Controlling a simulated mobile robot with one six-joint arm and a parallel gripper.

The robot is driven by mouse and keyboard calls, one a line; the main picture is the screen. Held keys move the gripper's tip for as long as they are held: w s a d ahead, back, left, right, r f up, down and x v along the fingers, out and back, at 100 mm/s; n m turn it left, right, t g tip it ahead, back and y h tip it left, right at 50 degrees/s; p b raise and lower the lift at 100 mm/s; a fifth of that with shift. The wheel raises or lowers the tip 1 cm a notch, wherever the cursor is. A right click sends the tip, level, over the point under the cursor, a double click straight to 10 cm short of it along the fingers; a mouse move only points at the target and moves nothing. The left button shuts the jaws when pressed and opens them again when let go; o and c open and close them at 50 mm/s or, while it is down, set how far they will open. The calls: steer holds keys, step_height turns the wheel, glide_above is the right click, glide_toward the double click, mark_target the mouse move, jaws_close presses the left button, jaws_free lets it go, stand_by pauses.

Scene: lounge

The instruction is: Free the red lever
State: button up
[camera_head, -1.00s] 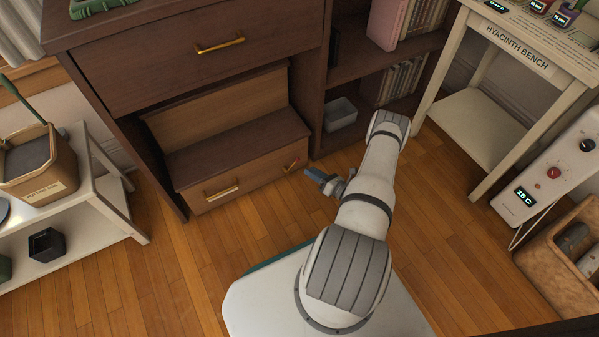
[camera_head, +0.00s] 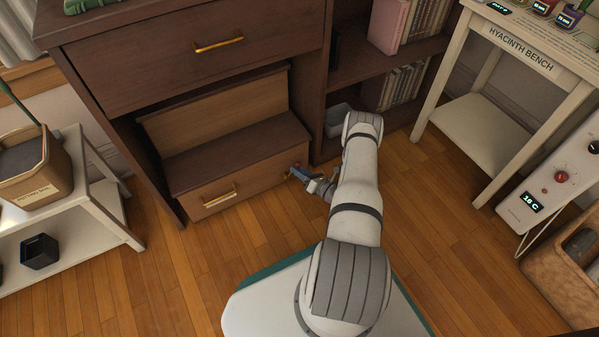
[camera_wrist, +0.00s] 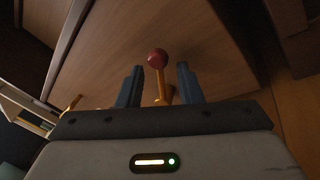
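The red lever shows in the wrist view as a red ball knob (camera_wrist: 157,58) on a brass stem (camera_wrist: 161,88). It stands out from the wooden drawer front, at the right end of the lower drawer (camera_head: 235,184). My gripper (camera_wrist: 160,80) is open, with one blue-grey finger on each side of the lever and visible gaps between. In the head view my gripper (camera_head: 300,174) is at the drawer's right end and mostly hides the lever. The stem's base is partly hidden by my gripper body in the wrist view.
The drawer has a brass handle (camera_head: 218,196) left of the lever. A dark cabinet post (camera_head: 309,110) stands close on the right, with a grey bin (camera_head: 338,119) beyond. A white bench (camera_head: 484,127) is at the right. The wooden floor left of my base is clear.

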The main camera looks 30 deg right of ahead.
jaws_close()
steer(key=shift+d+r, duration=0.15)
steer(key=shift+d, duration=0.05)
stand_by(0.4)
